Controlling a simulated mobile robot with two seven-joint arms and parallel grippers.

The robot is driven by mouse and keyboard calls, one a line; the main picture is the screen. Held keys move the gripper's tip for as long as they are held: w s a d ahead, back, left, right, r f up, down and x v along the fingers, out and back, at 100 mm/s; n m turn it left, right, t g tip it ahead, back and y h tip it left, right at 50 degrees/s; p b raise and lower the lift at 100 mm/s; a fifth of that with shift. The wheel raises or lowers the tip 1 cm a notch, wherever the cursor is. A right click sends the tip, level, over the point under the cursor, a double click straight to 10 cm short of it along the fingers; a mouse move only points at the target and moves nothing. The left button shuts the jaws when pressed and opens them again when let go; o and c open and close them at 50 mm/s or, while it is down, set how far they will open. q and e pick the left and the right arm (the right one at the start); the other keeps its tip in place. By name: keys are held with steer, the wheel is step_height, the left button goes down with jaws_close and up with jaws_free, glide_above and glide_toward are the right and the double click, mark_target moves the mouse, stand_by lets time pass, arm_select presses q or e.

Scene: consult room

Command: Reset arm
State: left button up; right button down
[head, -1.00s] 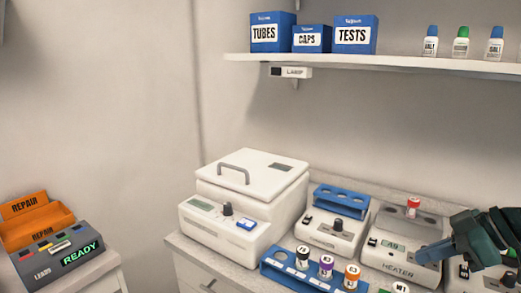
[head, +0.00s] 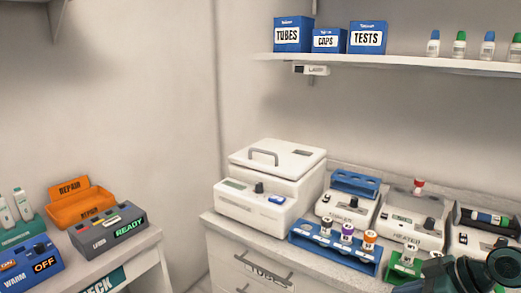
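My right gripper (head: 408,287) is at the bottom right edge of the head view, with its dark teal arm coming in from the right. It is in front of the counter, near the green rack (head: 404,267). Only part of it shows, and I cannot tell whether its fingers are open or shut. I see nothing clearly held in it. My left gripper is not in view.
The counter holds a white lidded machine (head: 262,190), a blue rack (head: 335,252) with capped tubes, and a heater (head: 412,228). A shelf (head: 400,62) hangs above. At left, a side table has an orange repair bin (head: 82,207) and a READY device (head: 110,232).

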steer(key=s+a+f+m+t, duration=0.1)
steer(key=s+a+f, duration=0.2)
steer(key=a+f, duration=0.35)
steer(key=s+a+f+m+t, duration=0.1)
steer(key=s+a+f+m, duration=0.15)
steer(key=f, duration=0.65)
steer(key=s+a+f+m+t+h, duration=0.2)
steer(key=s+a+f+t+h, duration=0.1)
steer(key=s+a, duration=0.5)
steer(key=shift+s+f+m+h+p, duration=0.3)
steer(key=shift+s+m+p, duration=0.05)
steer(key=shift+s, duration=0.4)
